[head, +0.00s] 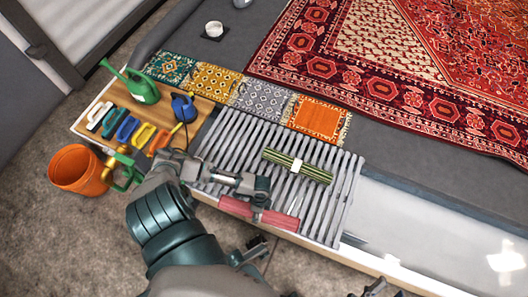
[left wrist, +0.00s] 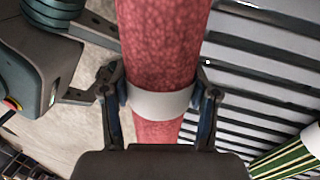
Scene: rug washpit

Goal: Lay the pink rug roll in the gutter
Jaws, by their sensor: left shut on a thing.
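The pink rug roll (head: 284,221) has a pale band round its middle and lies across the front edge of the slats in the head view. My left gripper (left wrist: 160,100) is shut on it at the band (left wrist: 161,103), one finger on each side. I cannot tell whether the roll touches the slats. The gutter looks like the pale, shiny trough (head: 440,222) right of the grey slatted grate (head: 339,215); no roll lies on its visible part. My right gripper (head: 375,287) shows only as dark tips at the bottom edge; its jaws are unclear.
A green striped roll (head: 312,172) lies on the grate. A wooden board (head: 188,107) holds a green watering can (head: 140,88), a blue can (head: 184,108) and several coloured brushes. An orange bucket (head: 78,170) stands left. Small rugs and a large red rug (head: 400,75) lie behind.

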